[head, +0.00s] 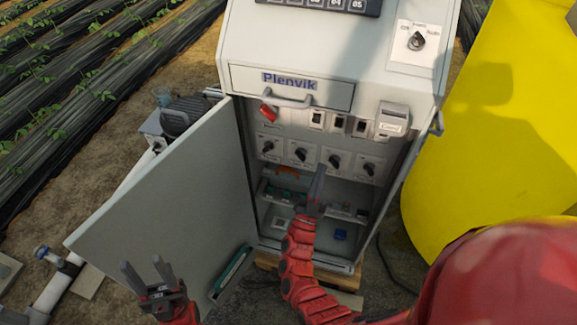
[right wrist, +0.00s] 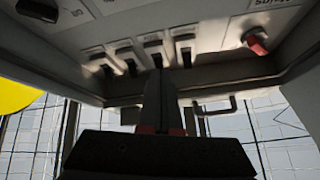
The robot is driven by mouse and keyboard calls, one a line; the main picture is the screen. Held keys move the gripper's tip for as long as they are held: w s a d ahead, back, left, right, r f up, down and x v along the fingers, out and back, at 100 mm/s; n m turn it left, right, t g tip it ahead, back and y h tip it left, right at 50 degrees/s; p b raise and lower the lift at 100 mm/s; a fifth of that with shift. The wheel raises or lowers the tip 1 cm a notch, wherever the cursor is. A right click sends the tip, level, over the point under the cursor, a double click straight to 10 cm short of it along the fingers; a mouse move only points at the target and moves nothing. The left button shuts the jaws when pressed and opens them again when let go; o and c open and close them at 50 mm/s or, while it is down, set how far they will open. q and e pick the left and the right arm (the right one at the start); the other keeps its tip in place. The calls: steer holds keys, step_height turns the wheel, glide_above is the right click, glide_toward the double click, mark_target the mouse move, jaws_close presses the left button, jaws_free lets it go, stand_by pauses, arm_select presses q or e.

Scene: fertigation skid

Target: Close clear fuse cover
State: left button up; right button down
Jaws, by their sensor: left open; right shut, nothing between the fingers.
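A pale, boxy piece (head: 392,118) at the right end of the switch row inside the open cabinet looks like the fuse cover. It juts out from the panel, and I cannot tell its exact angle. My right gripper (head: 318,182) is shut and empty, pointing up in front of the cabinet, below and left of that piece and not touching it. In the right wrist view its dark fingers (right wrist: 160,98) point towards the row of breakers. My left gripper (head: 147,274) is open and empty in front of the open door, low on the left.
The cabinet door (head: 170,195) stands open to the left. A drawer handle (head: 288,100) and red switch (head: 267,112) sit above a row of dark knobs (head: 303,155). Shelves hold small parts. A yellow tank (head: 490,130) stands close on the right.

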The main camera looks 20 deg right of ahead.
mark_target(289, 180)
steer(key=w+a+f+n+g+y+p, duration=0.25)
steer(key=w+a+f+g+y, duration=0.2)
steer(key=f, duration=0.35)
steer(key=w+a+f+n+g+y+p, duration=0.1)
steer(key=w+a+f+n+g+y, duration=0.25)
steer(key=w+f, duration=0.35)
steer(key=shift+m+t, duration=0.3)
steer(key=shift+m, duration=0.1)
steer(key=b+x, duration=0.5)
steer(key=f+b+x, duration=0.1)
steer(key=b+x, duration=0.1)
steer(key=shift+d+f+b, duration=0.2)
steer(key=shift+d+b, duration=0.05)
steer(key=shift+b, duration=0.05)
steer(key=shift+d+r, duration=0.15)
steer(key=shift+r, duration=0.05)
steer(key=shift+s+f+h+b, duration=0.15)
steer(key=shift+f+h+b, duration=0.15)
steer(key=shift+h, duration=0.2)
